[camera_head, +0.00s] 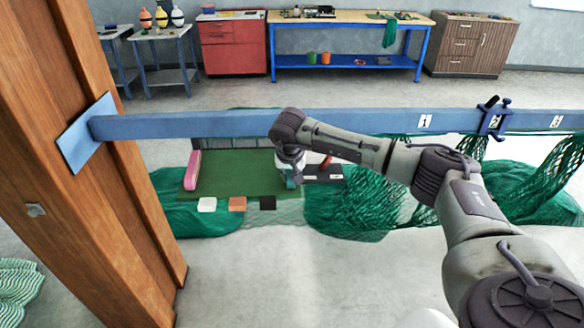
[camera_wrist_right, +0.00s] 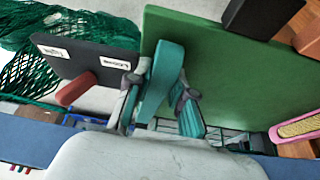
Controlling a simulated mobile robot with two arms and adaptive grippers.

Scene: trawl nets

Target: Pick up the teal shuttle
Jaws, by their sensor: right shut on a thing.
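The teal shuttle (camera_wrist_right: 164,78) lies between the fingers of my right gripper (camera_wrist_right: 158,98) in the wrist view, and the gripper is shut on it. It extends over the green board (camera_wrist_right: 220,55), and I cannot tell whether it still touches it. My left gripper is not in view.
A pink shuttle (camera_head: 192,170) lies at the board's left. White (camera_head: 207,204), orange (camera_head: 237,204) and black (camera_head: 268,203) blocks line its front edge. A dark labelled board (camera_head: 334,174) with a red item (camera_head: 327,162) is to the right.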

